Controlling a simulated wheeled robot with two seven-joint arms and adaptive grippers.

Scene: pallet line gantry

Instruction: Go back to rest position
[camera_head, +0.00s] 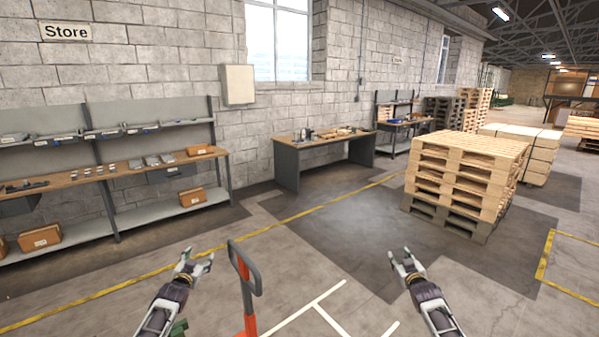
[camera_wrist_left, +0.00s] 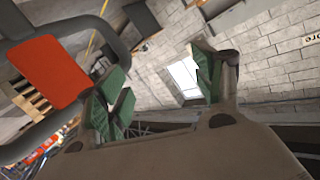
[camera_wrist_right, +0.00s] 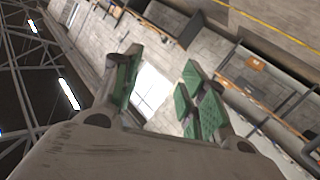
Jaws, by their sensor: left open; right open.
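My left gripper (camera_head: 194,264) is open and empty in the head view, left of the red and grey handle (camera_head: 246,272). In the left wrist view its two green-padded fingers (camera_wrist_left: 160,95) stand apart with nothing between them. The red handle panel (camera_wrist_left: 43,75) shows close by at the left of that view. My right gripper (camera_head: 405,262) is open and empty in the head view, above the bare floor. In the right wrist view its green-padded fingers (camera_wrist_right: 155,92) are apart, with only the far wall and window behind them.
A stack of wooden pallets (camera_head: 462,178) stands ahead on the right. A workbench (camera_head: 322,142) is against the wall, and a shelf bench (camera_head: 110,177) with orange-brown boxes is at the left. Yellow lines (camera_head: 330,207) cross the floor. The floor between the grippers and benches is clear.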

